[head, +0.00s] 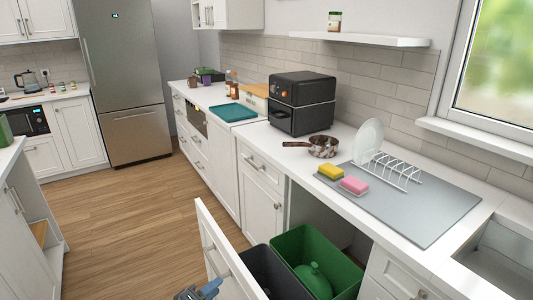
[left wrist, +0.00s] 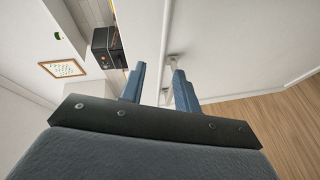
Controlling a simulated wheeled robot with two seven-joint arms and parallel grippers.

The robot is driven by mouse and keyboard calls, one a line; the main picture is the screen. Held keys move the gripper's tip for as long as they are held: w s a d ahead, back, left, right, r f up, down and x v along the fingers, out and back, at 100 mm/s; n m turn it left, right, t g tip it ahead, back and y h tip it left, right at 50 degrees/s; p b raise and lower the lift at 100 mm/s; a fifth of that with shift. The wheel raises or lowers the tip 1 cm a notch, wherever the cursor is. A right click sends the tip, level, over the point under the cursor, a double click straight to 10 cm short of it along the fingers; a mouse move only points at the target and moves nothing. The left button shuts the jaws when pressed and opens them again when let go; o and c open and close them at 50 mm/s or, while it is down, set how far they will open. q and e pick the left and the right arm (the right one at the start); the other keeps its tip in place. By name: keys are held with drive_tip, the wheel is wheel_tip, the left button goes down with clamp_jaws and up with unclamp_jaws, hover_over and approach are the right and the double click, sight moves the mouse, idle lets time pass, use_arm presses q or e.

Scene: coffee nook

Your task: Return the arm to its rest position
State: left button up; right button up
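My left gripper (head: 200,291) is at the bottom edge of the head view, by the outer face of the pulled-out white bin drawer front (head: 226,245). Its blue fingers also show in the left wrist view (left wrist: 159,84). They stand apart, with a clear gap between them. A pale bar and a small metal mount (left wrist: 174,59) show in and behind that gap, with a white panel around them. I cannot tell whether the fingers touch the bar. Most of my left arm is hidden. My right gripper is in neither view.
The open drawer holds a dark bin (head: 268,268) and a green bin (head: 318,250) with a green lidded item (head: 314,279) in it. A counter with a black oven (head: 302,103), a pan (head: 322,146) and a dish rack (head: 393,171) runs along the right. The wooden floor (head: 135,220) at left is clear.

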use_arm(q)
drive_tip(key=s+a+f+m+g+y, duration=0.3)
drive_tip(key=s+f+m+g+y, duration=0.35)
drive_tip(key=s+f+m, duration=0.35)
drive_tip(key=s+d+f+g, duration=0.2)
drive_tip(key=s+f, duration=0.1)
drive_tip(key=s, duration=0.5)
drive_tip(key=s+d+f+m+g, duration=0.1)
drive_tip(key=s+d+f+g, duration=0.1)
drive_tip(key=s, duration=0.7)
drive_tip(key=shift+d+f, duration=0.3)
drive_tip(key=shift+f, duration=0.55)
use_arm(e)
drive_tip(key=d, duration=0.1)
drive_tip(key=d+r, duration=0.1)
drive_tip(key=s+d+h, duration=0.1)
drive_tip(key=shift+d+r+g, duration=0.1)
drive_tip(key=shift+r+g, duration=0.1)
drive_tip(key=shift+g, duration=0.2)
use_arm(q)
drive_tip(key=shift+g, duration=0.25)
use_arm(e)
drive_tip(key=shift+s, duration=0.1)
